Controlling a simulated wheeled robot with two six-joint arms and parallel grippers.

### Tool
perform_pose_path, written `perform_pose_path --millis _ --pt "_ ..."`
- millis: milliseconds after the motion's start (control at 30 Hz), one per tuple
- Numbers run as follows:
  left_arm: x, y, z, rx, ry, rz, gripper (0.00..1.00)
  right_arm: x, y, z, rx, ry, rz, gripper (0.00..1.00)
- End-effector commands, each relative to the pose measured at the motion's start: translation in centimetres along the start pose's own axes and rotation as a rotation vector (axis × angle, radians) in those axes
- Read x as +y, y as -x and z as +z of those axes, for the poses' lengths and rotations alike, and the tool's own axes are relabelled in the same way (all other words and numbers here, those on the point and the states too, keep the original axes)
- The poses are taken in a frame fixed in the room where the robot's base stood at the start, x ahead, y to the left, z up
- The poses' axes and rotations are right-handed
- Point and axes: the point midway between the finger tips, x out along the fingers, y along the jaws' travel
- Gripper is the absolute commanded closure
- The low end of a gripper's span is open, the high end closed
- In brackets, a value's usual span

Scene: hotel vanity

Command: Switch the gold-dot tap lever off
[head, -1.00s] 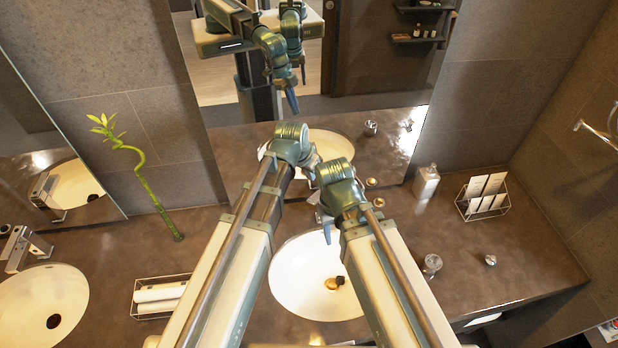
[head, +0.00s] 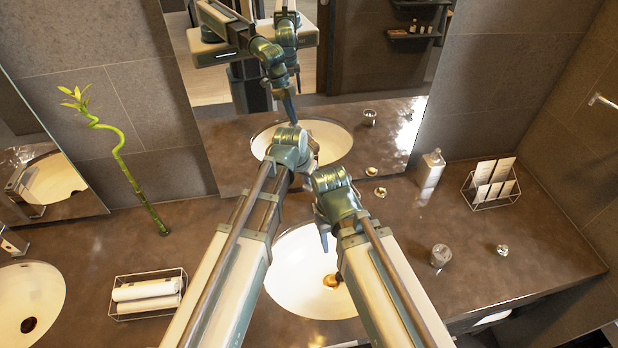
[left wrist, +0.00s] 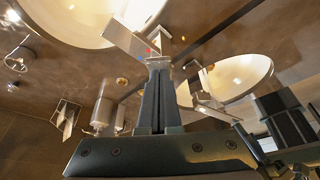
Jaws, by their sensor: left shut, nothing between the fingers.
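A metal tap (left wrist: 130,40) with a small red dot shows beside the basin in the left wrist view. I cannot make out a gold dot on it. My left gripper (left wrist: 157,66) is shut and empty, its fingertips close to the tap's red-dot end; I cannot tell whether they touch. In the head view my left wrist and arm hide the tap and most of that gripper. The basin (head: 290,280) with a gold drain lies below my arms. My right gripper (head: 324,238) points down over this basin; whether its fingers are open is unclear.
A mirror (head: 225,150) stands behind the counter and reflects my arms. A soap bottle (head: 430,169), a card rack (head: 492,185), a glass jar (head: 440,255) and a small knob (head: 502,250) stand right. A towel basket (head: 148,292) and bamboo stem (head: 130,172) stand left.

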Motion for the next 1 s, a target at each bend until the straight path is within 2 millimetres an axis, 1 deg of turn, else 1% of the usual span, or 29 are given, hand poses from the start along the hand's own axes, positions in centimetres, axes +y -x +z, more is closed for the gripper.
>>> perform_pose_path --millis 267,367,500,700,833,1000 --pt "0.0 0.0 0.1 0.003 0.000 0.000 1.00 0.0 -0.1 0.0 0.000 0.000 0.000 0.50" --pt "0.1 -0.6 0.9 0.033 0.001 0.001 1.00 -0.1 -1.1 -0.1 0.000 0.001 0.000 0.50" --pt "0.1 -1.7 2.5 0.129 0.002 0.001 1.00 -0.3 -3.6 -0.2 0.000 0.004 0.001 0.50" --pt "0.1 -3.0 3.7 0.237 0.002 0.000 1.00 -0.6 -6.6 -0.4 0.000 0.011 0.002 0.50" --pt "0.0 -4.1 4.2 0.236 0.001 0.000 1.00 -0.7 -7.7 -0.5 0.000 0.014 0.003 0.50" --pt "0.0 -4.6 4.4 0.232 0.000 0.000 1.00 -0.7 -8.2 -0.5 0.000 0.015 0.003 0.50"
